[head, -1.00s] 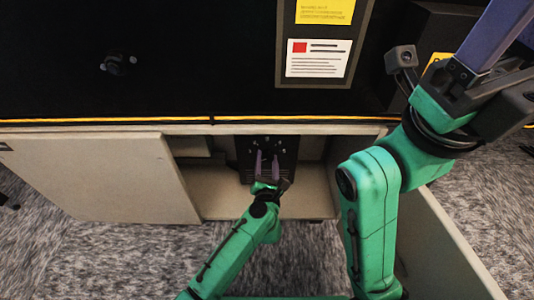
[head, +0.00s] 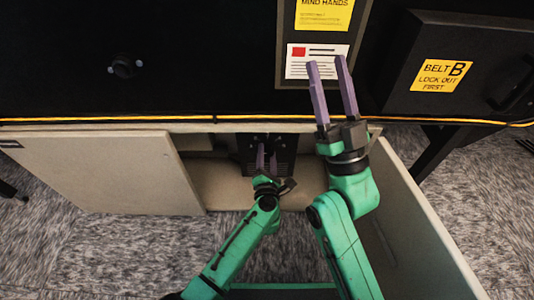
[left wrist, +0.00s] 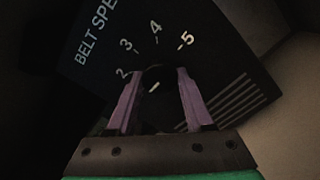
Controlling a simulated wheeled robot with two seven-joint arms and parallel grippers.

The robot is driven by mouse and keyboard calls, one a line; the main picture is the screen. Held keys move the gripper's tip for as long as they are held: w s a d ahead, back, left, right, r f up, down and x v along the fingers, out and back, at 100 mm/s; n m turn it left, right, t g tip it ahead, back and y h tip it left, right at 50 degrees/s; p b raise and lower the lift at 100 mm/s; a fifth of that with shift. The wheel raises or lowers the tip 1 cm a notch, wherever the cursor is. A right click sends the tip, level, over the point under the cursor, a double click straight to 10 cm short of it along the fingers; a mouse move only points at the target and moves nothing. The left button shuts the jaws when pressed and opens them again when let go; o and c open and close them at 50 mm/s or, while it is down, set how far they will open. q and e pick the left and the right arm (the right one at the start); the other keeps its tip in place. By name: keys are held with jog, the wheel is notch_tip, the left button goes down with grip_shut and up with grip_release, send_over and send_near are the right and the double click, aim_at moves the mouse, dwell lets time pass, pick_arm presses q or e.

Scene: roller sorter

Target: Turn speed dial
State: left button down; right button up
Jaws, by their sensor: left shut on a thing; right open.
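The speed dial (left wrist: 155,80) is a dark round knob with a short white mark. It sits on a black panel (left wrist: 100,45) lettered "BELT SPE", with numbers 2, 3, 4 and 5 showing around it. My left gripper (left wrist: 155,75) is shut on the dial, one purple finger on each side. In the head view the left gripper (head: 267,150) reaches into the open cabinet, and the dial is too small to tell there. My right gripper (head: 326,62) is open and empty, in front of the white card.
The cabinet's left door (head: 95,172) is closed or swung flat; its right door (head: 425,225) stands open beside my right arm. A black box with a yellow "BELT B" label (head: 441,76) is at upper right. A yellow-orange strip (head: 90,120) runs along the machine's edge.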

pick_arm(q)
jog(key=shift+f, duration=0.1)
pick_arm(e)
jog(key=shift+w+f, duration=0.15)
jog(key=shift+f, duration=0.3)
pick_arm(q)
jog(key=shift+c, duration=1.5)
grip_release()
